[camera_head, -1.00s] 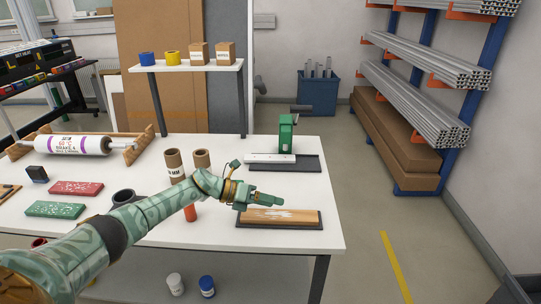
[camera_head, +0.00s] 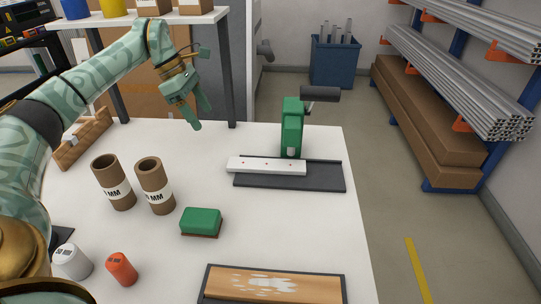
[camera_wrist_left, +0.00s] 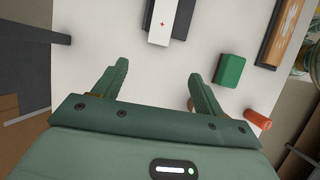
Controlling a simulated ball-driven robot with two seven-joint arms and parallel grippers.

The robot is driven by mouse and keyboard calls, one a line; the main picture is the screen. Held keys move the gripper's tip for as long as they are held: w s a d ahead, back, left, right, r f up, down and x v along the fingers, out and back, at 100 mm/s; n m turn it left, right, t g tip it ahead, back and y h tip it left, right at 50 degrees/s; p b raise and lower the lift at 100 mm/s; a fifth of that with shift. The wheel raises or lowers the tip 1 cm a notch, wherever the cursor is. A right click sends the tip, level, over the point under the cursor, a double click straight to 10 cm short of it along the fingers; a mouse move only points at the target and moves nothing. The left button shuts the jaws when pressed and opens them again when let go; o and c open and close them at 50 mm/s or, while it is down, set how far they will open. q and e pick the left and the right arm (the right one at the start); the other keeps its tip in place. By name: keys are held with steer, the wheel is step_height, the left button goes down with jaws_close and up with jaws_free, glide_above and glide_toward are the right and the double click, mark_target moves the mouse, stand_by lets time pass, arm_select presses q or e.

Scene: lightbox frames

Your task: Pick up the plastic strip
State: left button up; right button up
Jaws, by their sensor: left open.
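The plastic strip (camera_head: 266,166) is white with small red marks. It lies lengthwise on the dark base plate (camera_head: 318,178) of the green hand press, its left end overhanging the plate. My left gripper (camera_head: 201,117) is raised over the back of the table, left of the strip and apart from it, with its fingers open and empty. In the left wrist view, the open fingers (camera_wrist_left: 157,70) point toward the strip (camera_wrist_left: 162,22), whose near end lies beyond the gap between them. My right gripper is not in view.
The green press (camera_head: 292,128) stands behind the strip. A wooden board (camera_head: 270,284) lies in front. A raised shelf (camera_head: 190,20) is behind my left arm.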

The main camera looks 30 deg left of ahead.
arm_select(q)
steer(key=b, duration=0.4)
glide_toward(231, 162)
steer(key=shift+x, duration=1.1)
steer(key=shift+w+d+f, duration=0.15)
steer(key=shift+f, duration=0.25)
steer(key=b+x, duration=0.2)
steer(key=x, duration=0.2)
steer(key=shift+d+f+b, duration=0.1)
steer(key=shift+f+b, duration=0.3)
steer(key=shift+w+d+f, duration=0.1)
steer(key=shift+f, duration=0.15)
steer(key=shift+r, duration=0.2)
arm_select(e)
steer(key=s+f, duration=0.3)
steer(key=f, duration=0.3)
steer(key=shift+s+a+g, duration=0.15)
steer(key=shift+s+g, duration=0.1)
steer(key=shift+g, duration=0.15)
arm_select(q)
steer(key=c, duration=1.1)
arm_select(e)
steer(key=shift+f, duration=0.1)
